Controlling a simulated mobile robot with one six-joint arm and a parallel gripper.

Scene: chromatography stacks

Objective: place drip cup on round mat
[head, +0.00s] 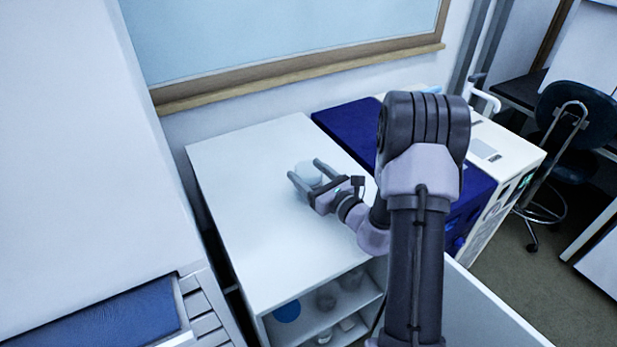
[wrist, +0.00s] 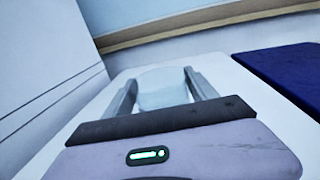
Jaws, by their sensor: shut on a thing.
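The drip cup (head: 308,173) is a pale, translucent cup between the fingers of my gripper (head: 305,169), at or just above the white cabinet top. The wrist view also shows the cup (wrist: 163,92) between both fingers; my gripper is shut on it. I cannot tell whether its base touches the surface. A flat blue round thing (head: 287,311), which may be the round mat, lies on the open shelf below the cabinet top, at the left. My gripper is above and behind it.
The white cabinet top (head: 245,220) is clear around the cup. The shelf also holds a few pale vessels (head: 327,299). A dark blue panel-topped unit (head: 345,125) stands to the right. A white wall block stands left, and a window ledge (head: 300,74) runs behind.

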